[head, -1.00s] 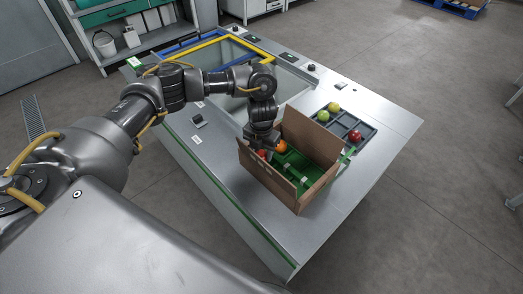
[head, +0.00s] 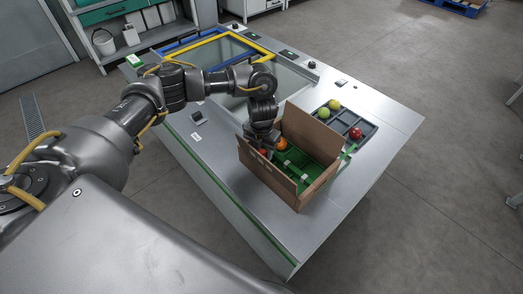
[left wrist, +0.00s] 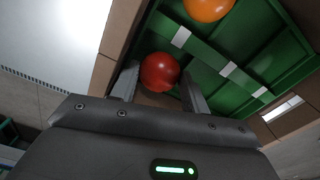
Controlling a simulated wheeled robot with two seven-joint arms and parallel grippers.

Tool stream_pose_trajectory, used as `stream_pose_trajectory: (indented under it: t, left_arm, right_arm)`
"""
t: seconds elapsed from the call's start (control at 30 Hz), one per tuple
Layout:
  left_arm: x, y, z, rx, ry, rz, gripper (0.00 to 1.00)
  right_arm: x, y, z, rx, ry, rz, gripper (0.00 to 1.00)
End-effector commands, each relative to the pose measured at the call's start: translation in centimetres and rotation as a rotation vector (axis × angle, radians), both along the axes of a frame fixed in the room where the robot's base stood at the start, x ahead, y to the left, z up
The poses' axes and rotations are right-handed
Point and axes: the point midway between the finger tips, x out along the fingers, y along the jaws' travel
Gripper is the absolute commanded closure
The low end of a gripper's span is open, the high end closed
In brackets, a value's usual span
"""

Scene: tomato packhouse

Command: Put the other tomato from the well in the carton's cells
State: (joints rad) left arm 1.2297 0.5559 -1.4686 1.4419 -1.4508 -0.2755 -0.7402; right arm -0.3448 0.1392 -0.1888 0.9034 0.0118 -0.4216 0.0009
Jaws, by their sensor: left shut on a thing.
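The open cardboard carton (head: 310,135) stands on the steel table with a green divider insert (head: 301,162) forming cells. My left gripper (head: 264,148) points down into its left end and is shut on a red tomato (left wrist: 159,72), with a finger on either side. The red tomato (head: 263,152) is partly hidden in the head view. An orange tomato (head: 281,144) lies in the insert beside it and also shows at the top of the left wrist view (left wrist: 208,6). I cannot tell whether the held tomato touches the cell floor. My right gripper is out of view.
A recessed well with a yellow frame (head: 232,42) lies behind the arm. The carton's raised flaps stand close around the gripper.

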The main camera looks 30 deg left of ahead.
Motion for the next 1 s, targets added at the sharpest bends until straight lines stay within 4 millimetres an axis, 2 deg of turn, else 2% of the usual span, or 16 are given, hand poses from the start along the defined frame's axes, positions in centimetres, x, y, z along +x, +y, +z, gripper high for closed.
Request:
stream_pose_trajectory:
  t: [0.27,0.3,0.47,0.63,0.73,1.0]
  left_arm:
    - [0.0,0.01,0.01,0.0,0.0,0.0,0.65]
    - [0.0,0.01,0.01,0.0,0.0,0.0,0.49]
    - [0.0,0.03,0.01,0.0,0.0,0.0,0.29]
    - [-0.01,0.04,0.0,0.001,0.0,0.0,0.31]
    - [-0.01,0.04,0.0,0.001,0.0,0.0,0.44]
    - [-0.01,0.03,0.0,0.0,0.0,0.0,0.44]
  right_arm:
    - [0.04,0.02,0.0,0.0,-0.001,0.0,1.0]
    - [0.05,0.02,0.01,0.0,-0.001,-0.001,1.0]
    - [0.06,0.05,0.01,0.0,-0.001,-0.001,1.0]
    - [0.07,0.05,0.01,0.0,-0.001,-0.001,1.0]
    - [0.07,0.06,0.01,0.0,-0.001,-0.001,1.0]
    - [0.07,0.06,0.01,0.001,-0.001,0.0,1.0]
